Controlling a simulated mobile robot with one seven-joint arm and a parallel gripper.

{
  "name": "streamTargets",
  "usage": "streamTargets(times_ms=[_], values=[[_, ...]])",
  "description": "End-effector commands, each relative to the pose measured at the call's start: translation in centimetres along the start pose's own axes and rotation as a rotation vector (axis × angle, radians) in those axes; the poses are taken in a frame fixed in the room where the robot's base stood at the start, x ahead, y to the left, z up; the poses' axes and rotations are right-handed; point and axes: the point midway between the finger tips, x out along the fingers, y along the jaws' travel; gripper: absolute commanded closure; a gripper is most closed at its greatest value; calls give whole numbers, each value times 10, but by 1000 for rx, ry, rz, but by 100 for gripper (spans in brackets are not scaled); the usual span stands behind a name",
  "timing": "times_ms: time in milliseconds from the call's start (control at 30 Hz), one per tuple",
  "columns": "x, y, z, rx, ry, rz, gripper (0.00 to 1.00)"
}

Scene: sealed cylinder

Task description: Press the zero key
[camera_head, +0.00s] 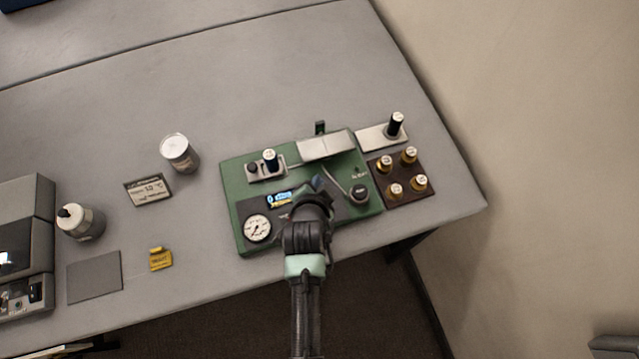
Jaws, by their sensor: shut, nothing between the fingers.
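A green instrument panel (235,187) lies on the grey table with a dark control area, a small lit blue display (279,199) and a round white gauge (257,229). The label of a zero key cannot be read here; the panel part under my gripper is hidden. My gripper (319,184) is over the dark control area, just right of the display. It is shut and empty. Whether its tips touch the panel cannot be told.
A black knob (359,193) with a cable sits right of my gripper. A brown block (407,202) with several brass pieces adjoins the panel's right side. A white-lidded jar (180,153), a label stand (148,190) and a yellow tag (160,259) stand left. The table behind is clear.

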Motion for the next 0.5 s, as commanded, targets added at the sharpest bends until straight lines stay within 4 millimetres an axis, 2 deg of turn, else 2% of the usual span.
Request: streamTargets(times_ms=[33,300,500], values=[[-7,-5,-5,0,0,0,100],[-26,-19,-19,0,1,-1,100],[-26,-19,-19,0,0,0,100]])
